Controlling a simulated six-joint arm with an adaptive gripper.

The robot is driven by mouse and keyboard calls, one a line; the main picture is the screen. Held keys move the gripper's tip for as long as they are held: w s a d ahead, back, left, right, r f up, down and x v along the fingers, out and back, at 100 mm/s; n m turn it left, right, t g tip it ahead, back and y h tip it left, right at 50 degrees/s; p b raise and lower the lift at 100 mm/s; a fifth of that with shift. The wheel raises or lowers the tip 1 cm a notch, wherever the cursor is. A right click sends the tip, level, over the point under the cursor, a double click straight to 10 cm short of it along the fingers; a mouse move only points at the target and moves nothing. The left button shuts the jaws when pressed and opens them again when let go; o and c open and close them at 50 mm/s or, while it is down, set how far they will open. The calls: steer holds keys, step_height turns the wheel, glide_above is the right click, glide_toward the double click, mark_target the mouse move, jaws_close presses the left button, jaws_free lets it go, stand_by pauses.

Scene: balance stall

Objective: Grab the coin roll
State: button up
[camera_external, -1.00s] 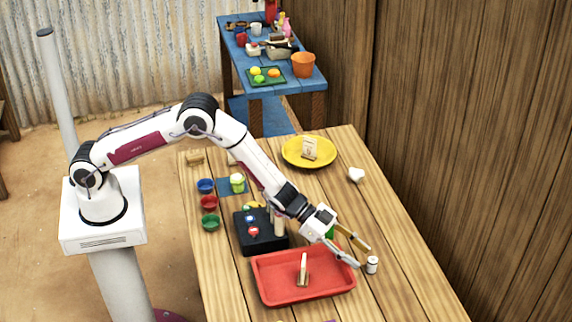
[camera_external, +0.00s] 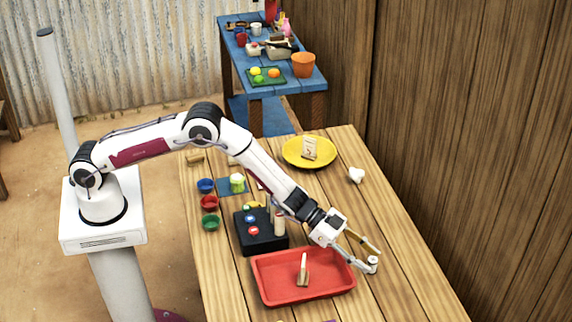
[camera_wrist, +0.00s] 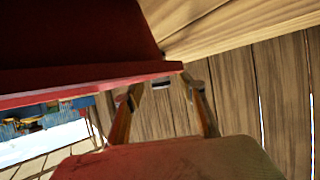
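A small whitish-grey cylinder, which looks like the coin roll (camera_external: 373,266), stands on the wooden table just right of the red tray. My gripper (camera_external: 374,258) is low beside it, its fingers spread, with the cylinder at the fingertips. Whether the fingers touch it cannot be told. In the wrist view my gripper (camera_wrist: 162,90) has its two fingers apart, and a small grey shape, perhaps the coin roll (camera_wrist: 161,86), shows between their tips, partly cut off by a red edge.
The red tray (camera_external: 262,282) lies left of the gripper with a small upright item in it. A black box (camera_external: 245,238) with coloured buttons stands behind it. The table's right side is mostly clear.

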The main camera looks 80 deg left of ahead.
steer(key=shift+x, duration=1.25)
steer(key=shift+r, duration=0.1)
jaws_close()
